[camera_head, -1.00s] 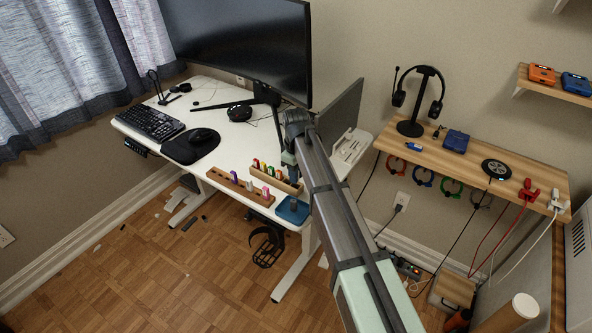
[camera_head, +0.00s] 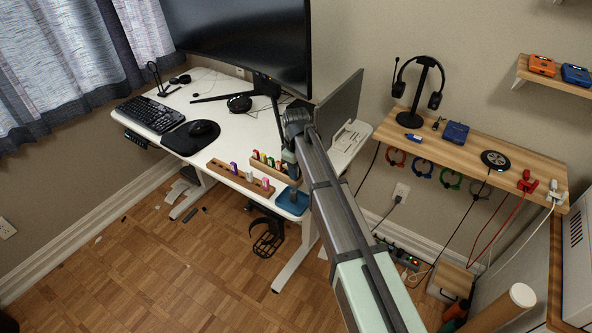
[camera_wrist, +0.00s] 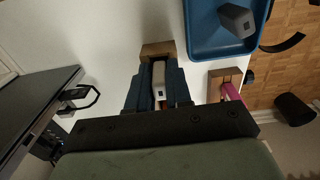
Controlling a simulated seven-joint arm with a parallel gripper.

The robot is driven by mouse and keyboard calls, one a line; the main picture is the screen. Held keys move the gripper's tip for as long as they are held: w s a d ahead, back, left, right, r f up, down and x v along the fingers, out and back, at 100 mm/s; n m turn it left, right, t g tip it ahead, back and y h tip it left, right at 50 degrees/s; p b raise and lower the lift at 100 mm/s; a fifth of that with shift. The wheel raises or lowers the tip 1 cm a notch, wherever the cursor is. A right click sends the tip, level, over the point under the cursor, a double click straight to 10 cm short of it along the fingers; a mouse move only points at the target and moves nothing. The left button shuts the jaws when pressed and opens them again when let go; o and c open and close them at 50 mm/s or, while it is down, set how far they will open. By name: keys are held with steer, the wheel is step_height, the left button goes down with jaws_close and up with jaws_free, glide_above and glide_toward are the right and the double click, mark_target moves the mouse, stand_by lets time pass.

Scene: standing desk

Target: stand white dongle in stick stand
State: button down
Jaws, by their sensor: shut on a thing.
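My gripper (camera_wrist: 158,92) is shut on a pale dongle (camera_wrist: 160,78), which shows between its two dark blue fingers in the wrist view. The gripper is over the right end of the rear wooden stand (camera_wrist: 157,49), and the fingers hide much of that stand there. I cannot tell whether the dongle is in a slot or above it. In the head view, the rear stand (camera_head: 254,166) holds several coloured sticks. The front wooden stand (camera_head: 224,173) holds a few more, with a pink one (camera_wrist: 231,92) near its right end.
A blue tray (camera_head: 287,209) with a grey block (camera_wrist: 237,20) in it lies at the desk's front right corner, close to both stands. A laptop screen (camera_head: 340,108) and big monitor (camera_head: 240,45) rise behind.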

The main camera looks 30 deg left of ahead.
steer(key=shift+s+d+f, duration=0.15)
steer(key=shift+f, duration=0.5)
steer(key=c, duration=1.1)
jaws_free()
steer(key=shift+o, duration=0.7)
step_height(320, 180, up, 15)
